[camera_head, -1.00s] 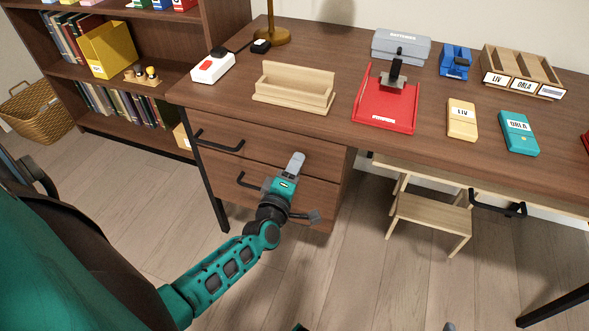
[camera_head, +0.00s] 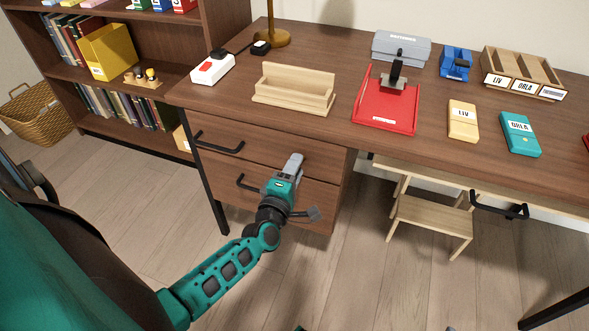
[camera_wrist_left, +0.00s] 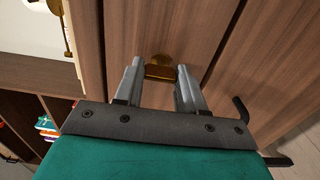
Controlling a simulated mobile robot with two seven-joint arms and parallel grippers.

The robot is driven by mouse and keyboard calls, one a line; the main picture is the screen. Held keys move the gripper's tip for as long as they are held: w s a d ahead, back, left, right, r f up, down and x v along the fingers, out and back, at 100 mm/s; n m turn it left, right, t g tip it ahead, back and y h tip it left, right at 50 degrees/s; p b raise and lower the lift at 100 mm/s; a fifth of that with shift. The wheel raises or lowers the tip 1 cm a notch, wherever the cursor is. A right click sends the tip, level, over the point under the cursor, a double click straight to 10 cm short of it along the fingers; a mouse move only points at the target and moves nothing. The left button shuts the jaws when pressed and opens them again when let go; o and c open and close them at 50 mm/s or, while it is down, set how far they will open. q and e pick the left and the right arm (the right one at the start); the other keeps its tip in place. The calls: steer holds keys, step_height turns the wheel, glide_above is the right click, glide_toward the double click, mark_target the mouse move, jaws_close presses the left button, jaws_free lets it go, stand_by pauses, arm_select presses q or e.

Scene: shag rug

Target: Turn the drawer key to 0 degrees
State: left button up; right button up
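The brass drawer key (camera_wrist_left: 160,72) sits in its round lock plate on the wooden drawer front, seen in the left wrist view. Its flat bow lies crosswise in the picture. My left gripper (camera_wrist_left: 161,74) has one finger at each end of the bow, and the bow fills the gap, so the fingers look shut on it. In the head view my left gripper (camera_head: 293,163) is at the right part of the drawer unit (camera_head: 315,164), and it hides the key there.
Black handles (camera_head: 220,143) stick out from the drawers. The desk top above holds a wooden holder (camera_head: 294,90), a red stand (camera_head: 385,112) and a white box with a red button (camera_head: 212,68). A wooden stool (camera_head: 432,215) stands under the desk.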

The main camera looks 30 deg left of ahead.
arm_select(q)
steer(key=o, duration=0.4)
steer(key=p+v, duration=0.2)
steer(key=v, duration=1.1)
steer(key=shift+w, duration=0.1)
